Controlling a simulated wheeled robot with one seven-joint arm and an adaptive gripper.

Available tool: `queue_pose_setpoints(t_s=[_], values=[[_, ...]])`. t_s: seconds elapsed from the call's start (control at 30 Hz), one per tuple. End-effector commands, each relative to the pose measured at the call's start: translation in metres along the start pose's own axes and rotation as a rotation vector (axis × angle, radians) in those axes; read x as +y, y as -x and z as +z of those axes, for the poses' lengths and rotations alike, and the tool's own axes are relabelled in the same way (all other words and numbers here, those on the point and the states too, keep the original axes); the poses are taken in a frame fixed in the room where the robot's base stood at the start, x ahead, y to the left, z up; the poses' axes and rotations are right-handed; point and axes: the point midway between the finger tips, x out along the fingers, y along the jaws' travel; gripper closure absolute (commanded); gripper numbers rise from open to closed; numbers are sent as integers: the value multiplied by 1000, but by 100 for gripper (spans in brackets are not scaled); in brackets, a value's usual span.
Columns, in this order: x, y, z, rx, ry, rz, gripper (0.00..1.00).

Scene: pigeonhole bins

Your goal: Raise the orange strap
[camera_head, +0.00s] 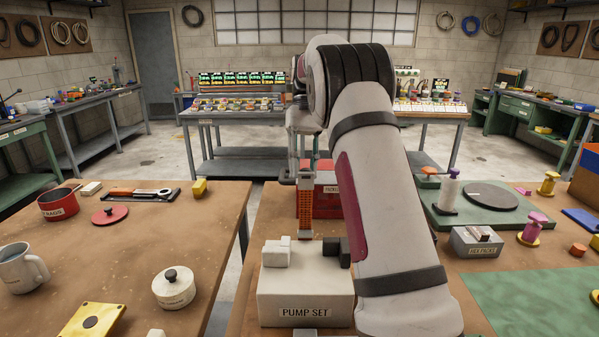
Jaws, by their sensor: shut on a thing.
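The orange strap (305,208) shows as a narrow, ribbed upright strip near the middle of the view. My gripper (305,178) is above it, pointing down, and is shut on its upper end. The fingers are small and partly hidden by my own arm. The strap's lower end comes down beside the pale block on the PUMP SET box (305,295). I cannot tell whether that end is touching anything.
A red box (325,200) stands behind the strap. A dark block (337,252) and a pale block (276,253) sit on the PUMP SET box. A grey labelled box (476,243) and green board (455,215) are to the right. A gap separates the left table (140,225).

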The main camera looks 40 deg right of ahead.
Motion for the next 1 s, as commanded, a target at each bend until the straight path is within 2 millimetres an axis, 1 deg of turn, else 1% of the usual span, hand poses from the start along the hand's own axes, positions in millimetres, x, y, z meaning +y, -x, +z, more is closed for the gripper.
queue_pose_setpoints(t_s=[0.03,0.5,0.53,0.6,1.0], values=[[11,-8,-6,-16,-20,8,100],[12,-7,-6,-27,-20,5,100],[12,-7,-6,-27,-20,4,67],[11,-7,-6,-26,-19,4,55],[6,-4,-3,-20,-9,4,55]])
